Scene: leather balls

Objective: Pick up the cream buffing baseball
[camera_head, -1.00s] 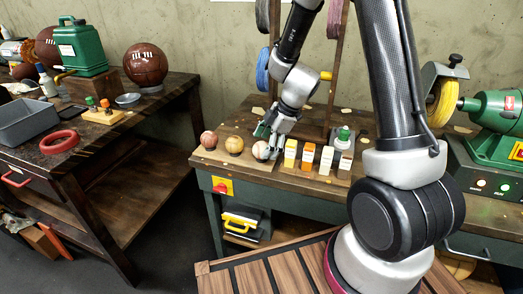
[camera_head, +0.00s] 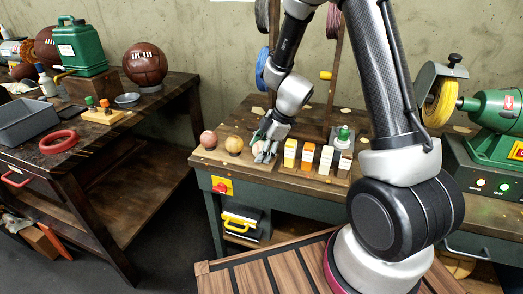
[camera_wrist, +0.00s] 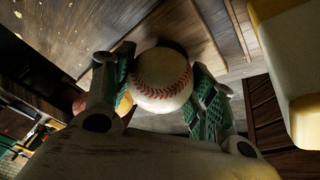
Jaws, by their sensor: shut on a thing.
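The cream baseball (camera_wrist: 161,80) with red stitching sits between the two green-padded fingers of my gripper (camera_wrist: 163,92) in the wrist view, and the fingers are shut on it. In the head view my gripper (camera_head: 264,154) is at the right end of the row of balls, and its fingers hide most of the baseball. The ball is at or just above the wooden board (camera_head: 222,158); I cannot tell whether it touches it. A tan ball (camera_head: 234,145) and a reddish-brown ball (camera_head: 208,139) rest on the board to the left.
Several small bottles and blocks, among them a yellow-and-white one (camera_head: 290,153) and an orange one (camera_head: 307,156), stand close to the right of my gripper. A green buffing machine (camera_head: 497,125) stands at the far right. The bench front edge is near.

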